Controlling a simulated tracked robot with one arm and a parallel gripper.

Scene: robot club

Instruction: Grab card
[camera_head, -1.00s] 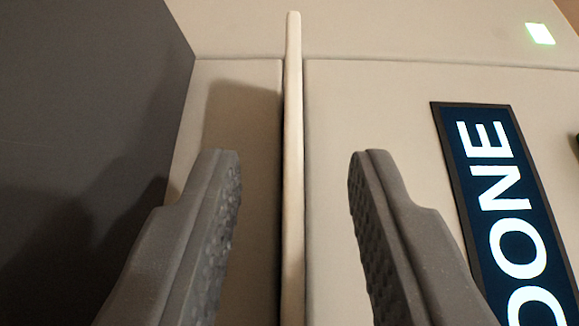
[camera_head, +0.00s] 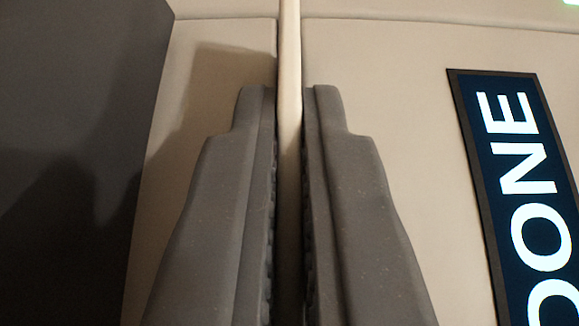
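The card (camera_head: 289,62) shows edge-on as a thin, pale cream strip running up the middle of the view to the top edge. It stands out from a beige panel. My gripper (camera_head: 289,100) has one dark grey finger on each side of the card, and both fingertips look closed against it.
A beige panel (camera_head: 390,90) fills the background. A screen (camera_head: 530,190) reading "DONE" is on the right, apart from my gripper. A dark grey wall (camera_head: 70,120) stands close on the left. A bright green light (camera_head: 571,3) is cut off at the top right corner.

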